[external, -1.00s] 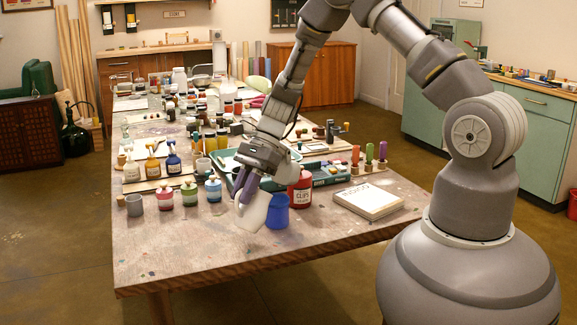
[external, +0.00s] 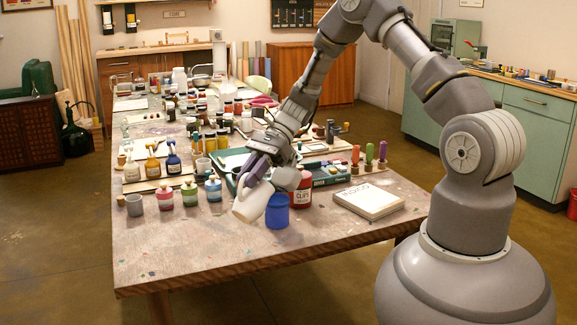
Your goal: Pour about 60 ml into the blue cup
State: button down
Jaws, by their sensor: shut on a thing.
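My gripper (external: 256,177) is shut on a white jug (external: 252,204) and holds it over the near part of the table, left of the blue cup. The jug is tilted. The blue cup (external: 277,216) stands upright on the table just right of the jug, and the two overlap in the picture. I cannot tell whether they touch. No stream of liquid can be made out, and the levels inside the jug and the cup cannot be seen.
A red jar (external: 301,192) stands close behind the cup. A white box (external: 368,202) lies to the right. The table's front (external: 200,262) is clear.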

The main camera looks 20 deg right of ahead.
jog(key=shift+w+d+r+y, duration=0.15)
jog(key=shift+d+r+y, duration=0.15)
jog(key=shift+r+y, duration=0.35)
jog(key=shift+w+d+r+g+b, duration=0.15)
jog(key=shift+r+g+b, duration=0.1)
jog(key=shift+g+b, duration=0.15)
jog(key=shift+w+d+r+g+y+b, duration=0.2)
jog(key=shift+d+r+g+y+b, duration=0.2)
jog(key=shift+y+b, duration=0.3)
dwell(0.6)
jog(key=shift+w+d+r, duration=0.15)
jog(key=shift+d+r, duration=0.1)
jog(key=shift+d, duration=0.1)
jog(key=shift+w+d+r+y+p, duration=0.25)
jog(key=shift+d+r+y+p, duration=0.2)
jog(key=shift+r+p, duration=0.15)
